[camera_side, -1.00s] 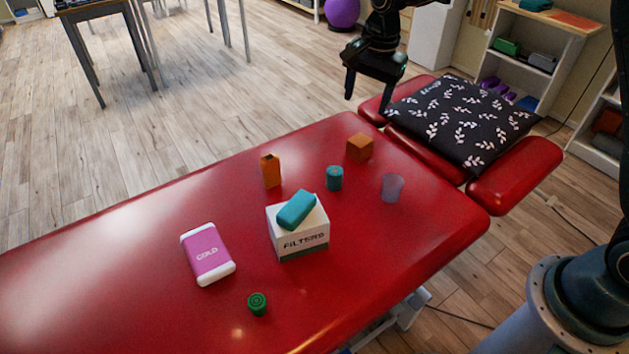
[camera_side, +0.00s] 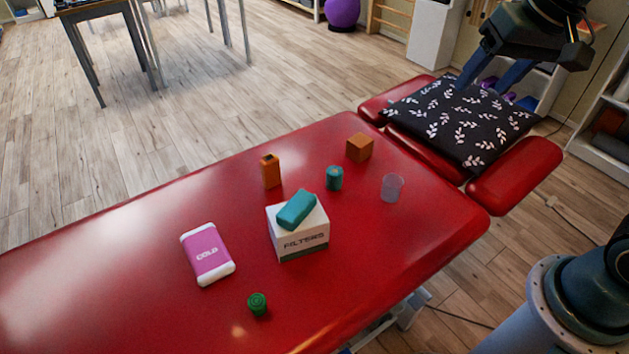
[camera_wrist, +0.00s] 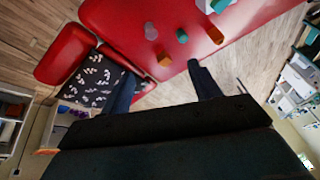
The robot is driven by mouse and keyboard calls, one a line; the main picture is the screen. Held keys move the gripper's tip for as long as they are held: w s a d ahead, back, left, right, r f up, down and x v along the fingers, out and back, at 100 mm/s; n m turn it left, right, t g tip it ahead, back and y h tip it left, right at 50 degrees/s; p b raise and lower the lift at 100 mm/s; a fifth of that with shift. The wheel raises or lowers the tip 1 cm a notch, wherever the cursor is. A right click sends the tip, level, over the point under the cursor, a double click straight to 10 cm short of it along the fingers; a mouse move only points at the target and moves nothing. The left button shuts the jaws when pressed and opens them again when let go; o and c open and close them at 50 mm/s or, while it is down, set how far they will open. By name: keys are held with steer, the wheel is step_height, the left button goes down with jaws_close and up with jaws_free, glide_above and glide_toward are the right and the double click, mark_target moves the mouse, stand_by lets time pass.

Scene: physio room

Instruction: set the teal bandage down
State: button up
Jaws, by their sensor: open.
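Two teal things are in the side view. A short teal roll (camera_side: 334,178) stands upright on the red treatment table (camera_side: 120,270). A teal rounded block (camera_side: 296,209) lies tilted on top of the white FILTERS box (camera_side: 300,240). I cannot tell for certain which is the bandage. My gripper (camera_side: 490,84) is open and empty, above the dark leaf-patterned cushion at the table's head end, well apart from both. In the wrist view the roll (camera_wrist: 182,36) shows beyond the spread fingers, and the block is partly cut off at the top edge.
Around the roll stand a brown cube (camera_side: 360,147), an orange box (camera_side: 270,171) and a clear cup (camera_side: 392,187). A pink COLD pack (camera_side: 207,254) and a green cylinder (camera_side: 257,304) are nearer. The leaf-patterned cushion (camera_side: 450,125) covers the headrest. The table's left part is bare.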

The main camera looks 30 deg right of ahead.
steer(key=s+f+n+t, duration=0.1)
steer(key=s+n, duration=0.3)
steer(key=s, duration=0.7)
steer(key=shift+d+f, duration=0.35)
steer(key=shift+f, duration=0.15)
